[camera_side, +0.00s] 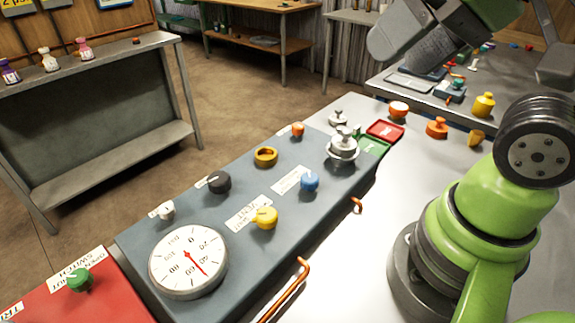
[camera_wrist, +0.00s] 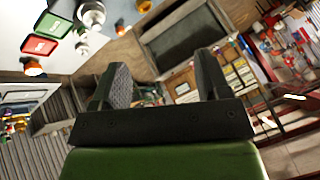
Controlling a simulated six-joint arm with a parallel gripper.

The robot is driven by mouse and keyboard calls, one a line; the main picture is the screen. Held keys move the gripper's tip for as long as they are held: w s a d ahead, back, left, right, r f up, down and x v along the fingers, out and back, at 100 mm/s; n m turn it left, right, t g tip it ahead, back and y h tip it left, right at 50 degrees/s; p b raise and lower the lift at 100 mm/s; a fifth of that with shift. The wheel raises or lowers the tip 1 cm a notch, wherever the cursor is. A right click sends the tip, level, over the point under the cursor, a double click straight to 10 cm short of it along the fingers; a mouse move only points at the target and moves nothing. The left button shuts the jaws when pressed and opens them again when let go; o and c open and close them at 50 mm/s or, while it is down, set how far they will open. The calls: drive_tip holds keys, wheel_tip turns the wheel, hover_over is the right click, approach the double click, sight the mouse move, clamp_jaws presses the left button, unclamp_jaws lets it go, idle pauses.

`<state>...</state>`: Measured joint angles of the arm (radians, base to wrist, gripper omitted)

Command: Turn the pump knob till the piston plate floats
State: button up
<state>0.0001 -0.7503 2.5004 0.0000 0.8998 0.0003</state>
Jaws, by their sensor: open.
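A blue-grey panel (camera_side: 205,215) carries several knobs. A blue knob (camera_side: 310,181) and a yellow knob (camera_side: 265,217) each sit by a white label; the yellow one's seems to read VENT. The blue one's label is too small to read, so I cannot tell for sure which knob is the pump. A silver stacked piece (camera_side: 342,147), probably the piston plate, stands at the panel's far end; I cannot tell whether it floats. My gripper (camera_wrist: 163,82) is open and empty in the wrist view.
A round gauge (camera_side: 188,262) with a red needle lies at the panel's near end. Red (camera_side: 385,130) and green (camera_side: 374,147) trays and a copper pipe (camera_side: 287,291) lie beside the panel.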

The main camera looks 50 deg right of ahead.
idle(0.8)
drive_tip(key=n+g+h, duration=0.2)
drive_tip(key=n+g, duration=0.5)
drive_tip(key=n, duration=0.4)
hover_over(218, 177)
wheel_tip(218, 177, down, 15)
wheel_tip(218, 177, down, 10)
drive_tip(key=shift+r, duration=0.1)
